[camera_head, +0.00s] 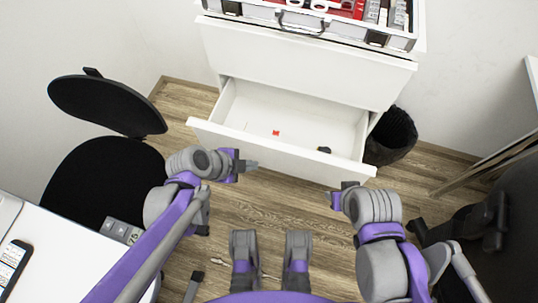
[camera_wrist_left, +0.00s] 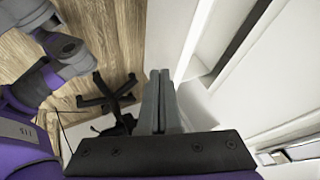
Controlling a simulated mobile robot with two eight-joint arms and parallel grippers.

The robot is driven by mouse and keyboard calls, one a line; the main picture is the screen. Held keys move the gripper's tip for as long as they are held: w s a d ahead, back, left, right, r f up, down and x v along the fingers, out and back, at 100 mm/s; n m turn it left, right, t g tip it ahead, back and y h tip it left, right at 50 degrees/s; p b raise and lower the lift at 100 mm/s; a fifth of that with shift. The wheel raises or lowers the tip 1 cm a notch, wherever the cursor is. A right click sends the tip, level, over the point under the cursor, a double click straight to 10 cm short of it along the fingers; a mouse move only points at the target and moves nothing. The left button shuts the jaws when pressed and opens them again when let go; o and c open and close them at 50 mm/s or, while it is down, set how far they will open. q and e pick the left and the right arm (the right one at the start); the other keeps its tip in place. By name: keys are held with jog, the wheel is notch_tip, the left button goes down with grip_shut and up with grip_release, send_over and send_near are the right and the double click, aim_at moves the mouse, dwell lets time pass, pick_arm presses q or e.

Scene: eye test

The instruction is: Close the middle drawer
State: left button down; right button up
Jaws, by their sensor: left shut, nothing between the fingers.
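The white drawer unit (camera_head: 305,62) stands ahead of me, with one drawer (camera_head: 255,146) pulled well out below a closed upper front. I take this open drawer to be the middle one; lower drawers are hidden. Inside it lie a small red item (camera_head: 276,132) and a small dark item (camera_head: 323,150). My left gripper (camera_head: 254,164) is shut and empty, just in front of the drawer's front panel, left of its middle. In the left wrist view its closed fingers (camera_wrist_left: 159,88) show beside white panels. My right gripper (camera_head: 334,199) is near the drawer's right front corner; its fingers are unclear.
An open case (camera_head: 290,20) with tools sits on top of the unit. A black bin (camera_head: 392,138) stands right of the drawer. A black chair (camera_head: 105,170) is at the left, behind a white desk (camera_head: 60,262) with a phone. Wooden floor lies between my arms.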

pick_arm(q)
jog(key=w+d+f+b, duration=0.4)
jog(key=w+d+f, duration=0.2)
jog(key=w+f, duration=0.1)
jog(key=shift+d+f+b, duration=0.2)
jog(key=shift+f+b, duration=0.15)
jog(key=shift+f, duration=0.15)
pick_arm(e)
jog(key=shift+w+f, duration=0.2)
jog(key=shift+f, duration=1.2)
jog(key=shift+w+f, duration=0.15)
jog(key=shift+f, duration=1.2)
pick_arm(q)
jog(key=shift+w, duration=0.1)
